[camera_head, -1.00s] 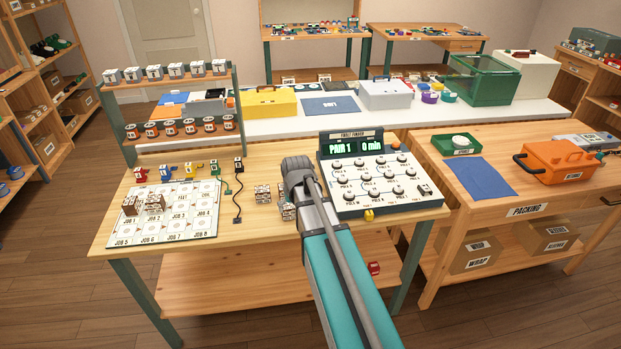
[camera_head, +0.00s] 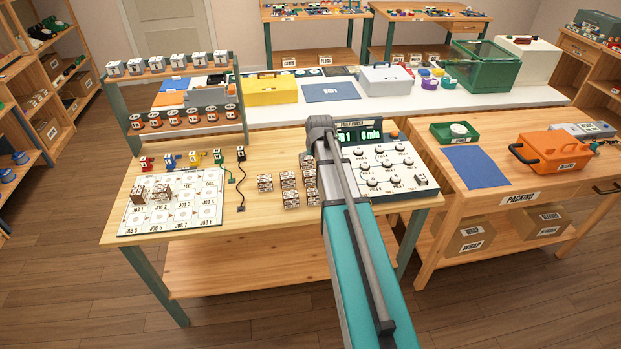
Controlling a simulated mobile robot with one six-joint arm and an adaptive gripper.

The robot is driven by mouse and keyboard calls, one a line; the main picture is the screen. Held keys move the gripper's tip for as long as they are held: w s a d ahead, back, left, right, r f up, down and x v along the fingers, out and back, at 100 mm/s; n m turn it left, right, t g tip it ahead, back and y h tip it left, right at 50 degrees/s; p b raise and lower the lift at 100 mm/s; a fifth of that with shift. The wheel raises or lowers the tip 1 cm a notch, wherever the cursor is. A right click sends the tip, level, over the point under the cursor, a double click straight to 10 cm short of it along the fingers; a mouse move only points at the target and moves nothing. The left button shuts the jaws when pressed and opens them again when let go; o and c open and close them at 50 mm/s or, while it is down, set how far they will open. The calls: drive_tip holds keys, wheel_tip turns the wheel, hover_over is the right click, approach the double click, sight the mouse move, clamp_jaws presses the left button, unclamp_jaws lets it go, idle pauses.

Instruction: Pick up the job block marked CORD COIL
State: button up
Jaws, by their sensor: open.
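Several small job blocks with white printed labels stand on the wooden bench: one apart on the left (camera_head: 265,183), and a cluster beside it, including a middle block (camera_head: 290,199) and a right block (camera_head: 312,196). Two more blocks, one left (camera_head: 138,195) and one right (camera_head: 161,192), sit on the white job board (camera_head: 205,212). The print is too small to read, so I cannot tell which is CORD COIL. My teal arm link and grey wrist reach over the bench just right of the cluster. My gripper is hidden behind the wrist.
The fault finder console (camera_head: 400,180) with its lit display stands right of the blocks, partly behind my arm. A black cord (camera_head: 241,185) lies between board and blocks. A rack (camera_head: 180,95) stands behind the board. The bench front strip is clear.

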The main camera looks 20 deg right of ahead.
sight(310, 173)
drive_tip(key=shift+b+x, duration=3.9)
drive_tip(key=shift+x, duration=0.4)
drive_tip(key=shift+b+x, duration=2.4)
drive_tip(key=shift+x, duration=0.2)
drive_tip(key=shift+a, duration=0.15)
drive_tip(key=c, duration=1)
drive_tip(key=shift+r, duration=0.1)
